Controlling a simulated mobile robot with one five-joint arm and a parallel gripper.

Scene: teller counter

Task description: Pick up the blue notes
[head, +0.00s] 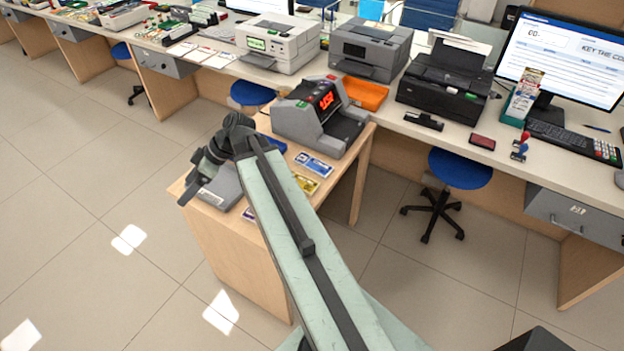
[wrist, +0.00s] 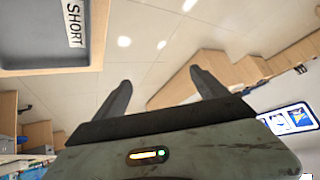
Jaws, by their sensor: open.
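Blue notes (head: 314,165) lie flat on the small wooden table, in front of the counting machine, in the head view. Another blue piece (head: 277,144) shows farther back, partly behind my arm. My gripper (head: 194,180) is at the table's left side, over or beside a grey tray (head: 224,188) and apart from the blue notes. In the wrist view my gripper (wrist: 163,86) has its two fingers wide apart with nothing between them. I cannot tell whether the blue-and-white panel (wrist: 290,118) there is notes.
Yellow notes (head: 305,185) lie near the blue notes. The counting machine (head: 320,113) stands behind them. A grey tray marked SHORT (wrist: 45,65) is close in the wrist view. A blue stool (head: 460,168) stands right of the table, and the long counter (head: 390,125) runs behind.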

